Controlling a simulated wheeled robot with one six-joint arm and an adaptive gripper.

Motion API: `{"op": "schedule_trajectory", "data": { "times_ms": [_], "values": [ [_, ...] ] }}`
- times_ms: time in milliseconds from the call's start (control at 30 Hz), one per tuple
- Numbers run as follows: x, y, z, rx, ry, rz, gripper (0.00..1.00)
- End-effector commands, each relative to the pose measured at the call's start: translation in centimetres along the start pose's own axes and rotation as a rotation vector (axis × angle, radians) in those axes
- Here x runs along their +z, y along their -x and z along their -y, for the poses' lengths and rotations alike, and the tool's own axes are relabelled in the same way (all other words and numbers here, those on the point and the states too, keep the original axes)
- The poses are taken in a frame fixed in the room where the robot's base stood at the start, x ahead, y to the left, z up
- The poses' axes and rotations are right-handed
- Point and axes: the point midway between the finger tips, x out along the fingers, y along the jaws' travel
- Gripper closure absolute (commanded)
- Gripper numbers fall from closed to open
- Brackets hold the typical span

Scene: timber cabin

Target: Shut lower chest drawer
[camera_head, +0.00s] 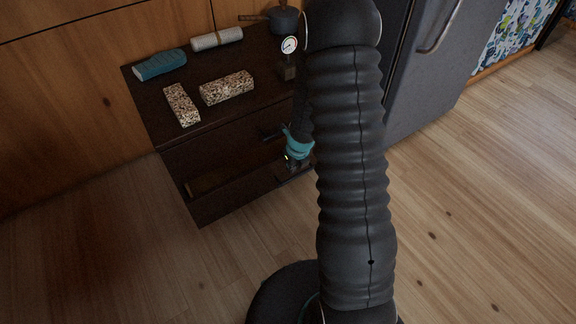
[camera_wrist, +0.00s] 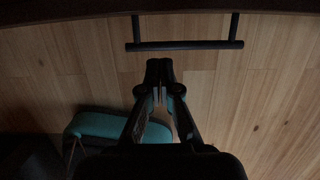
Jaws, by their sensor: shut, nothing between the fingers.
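The dark wooden chest (camera_head: 215,135) stands against the wall in the head view. Its lower drawer (camera_head: 200,212) looks pulled partly out, with a brown item (camera_head: 207,183) in its shadowed inside. A dark bar handle (camera_head: 271,133) shows on the upper front. My gripper (camera_head: 287,174) is low by the right part of the drawer, partly hidden by my arm. In the wrist view my gripper (camera_wrist: 160,88) is shut and empty. A black bar handle (camera_wrist: 185,45) on a dark front edge lies just beyond the fingertips, apart from them in the picture. Whether the gripper touches the drawer is unclear.
On the chest top are two speckled blocks (camera_head: 227,87) (camera_head: 182,104), a teal item (camera_head: 160,64), a pale roll (camera_head: 217,39), a dark pan (camera_head: 284,19) and a gauge (camera_head: 289,46). A grey fridge-like unit (camera_head: 430,75) stands right. Floor in front is clear.

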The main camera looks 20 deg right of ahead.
Motion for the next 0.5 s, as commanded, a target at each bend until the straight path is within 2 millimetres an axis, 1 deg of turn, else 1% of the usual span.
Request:
{"op": "schedule_trajectory", "data": {
  "times_ms": [67,100,500],
  "values": [
    [-0.9,-0.1,0.1,-0.001,-0.001,0.001,1.00],
    [-0.6,1.4,0.1,-0.001,0.000,0.002,1.00],
    [-0.5,8.0,-0.1,0.000,0.003,0.001,1.00]
  ]
}}
